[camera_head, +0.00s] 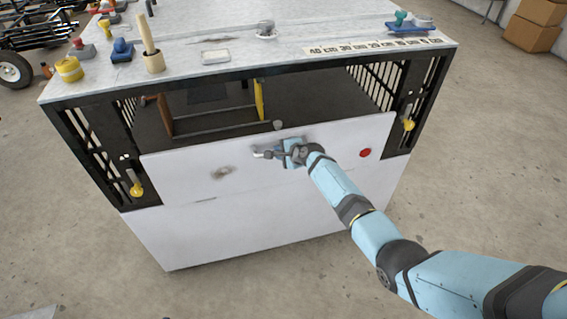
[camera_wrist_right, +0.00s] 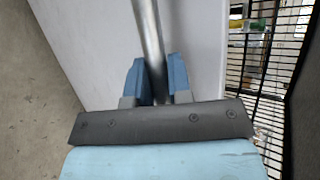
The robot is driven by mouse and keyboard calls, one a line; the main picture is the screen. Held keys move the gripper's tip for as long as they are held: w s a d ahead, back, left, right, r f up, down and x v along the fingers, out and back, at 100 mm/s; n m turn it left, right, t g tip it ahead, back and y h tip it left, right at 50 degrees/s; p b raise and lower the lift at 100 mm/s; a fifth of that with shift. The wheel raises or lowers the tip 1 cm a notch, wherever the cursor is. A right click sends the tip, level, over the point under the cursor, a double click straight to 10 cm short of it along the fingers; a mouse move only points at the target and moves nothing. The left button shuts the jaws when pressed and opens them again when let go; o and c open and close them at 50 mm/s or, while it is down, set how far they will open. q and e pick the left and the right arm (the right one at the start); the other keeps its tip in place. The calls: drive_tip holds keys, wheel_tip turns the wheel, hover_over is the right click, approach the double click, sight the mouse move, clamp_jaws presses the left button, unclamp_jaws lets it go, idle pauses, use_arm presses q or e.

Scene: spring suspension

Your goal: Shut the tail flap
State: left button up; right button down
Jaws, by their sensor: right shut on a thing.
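The tail flap (camera_head: 320,180) is a wide pale panel on the front of the box-like unit. A dark gap shows above its top edge, into the interior. My right gripper (camera_head: 268,154) is at the flap's outer face, near the middle of its upper part. It is shut on a metal handle bar, which also shows in the right wrist view (camera_wrist_right: 149,45) between the blue fingers (camera_wrist_right: 153,82). The gripper and arm hide part of the flap. My left gripper is not in view.
Yellow-handled latches hang at the left (camera_head: 136,185) and right (camera_head: 408,122) of the opening. The flap has a red disc (camera_head: 365,153). The worktop (camera_head: 290,30) holds small tools and a wooden-handled item (camera_head: 150,45). Open floor surrounds the unit; boxes (camera_head: 535,22) stand back right.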

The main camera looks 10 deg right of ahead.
drive_tip(key=shift+w, duration=0.3)
drive_tip(key=shift+w+r, duration=0.1)
drive_tip(key=shift+r, duration=0.25)
drive_tip(key=shift+r, duration=0.1)
drive_tip(key=c, duration=1.3)
unclamp_jaws()
drive_tip(key=shift+w, duration=0.1)
drive_tip(key=shift+o, duration=1.2)
drive_tip(key=shift+w, duration=0.1)
drive_tip(key=shift+f, duration=0.25)
drive_tip(key=shift+f, duration=0.1)
drive_tip(key=shift+s, duration=0.2)
drive_tip(key=p+v, duration=0.2)
drive_tip(key=v, duration=1.1)
drive_tip(key=shift+s+d+r, duration=0.15)
drive_tip(key=shift+d+r, duration=0.05)
drive_tip(key=shift+r, duration=0.05)
